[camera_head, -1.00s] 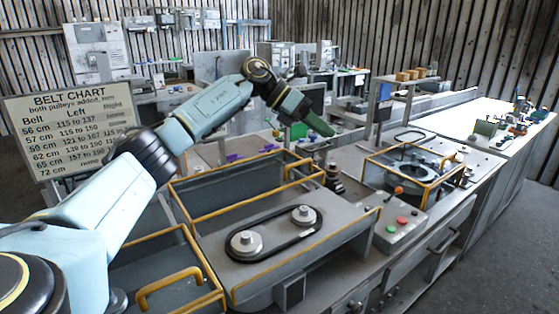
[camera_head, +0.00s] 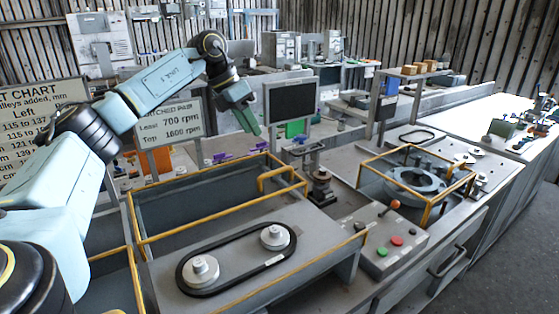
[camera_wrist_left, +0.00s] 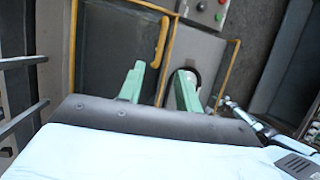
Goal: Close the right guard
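A dark panel with a yellow rim (camera_head: 215,192) and a yellow handle (camera_head: 265,181) stands open behind the belt deck; I take it to be the right guard. It also shows in the left wrist view (camera_wrist_left: 110,55), with its handle (camera_wrist_left: 161,42). The deck carries a black belt on two pulleys (camera_head: 200,268), uncovered. My left gripper (camera_head: 250,120) is above and behind the panel, apart from it. In the left wrist view its green fingers (camera_wrist_left: 160,80) are spread with nothing between them, pointing toward the handle side. My right gripper is not in view.
A control box (camera_head: 385,240) with buttons and a lever stands right of the deck. A yellow-framed cage (camera_head: 428,208) surrounds a ring housing farther right. A post tool (camera_head: 320,185) stands near the panel's right end. A monitor (camera_head: 292,100) and signs stand behind.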

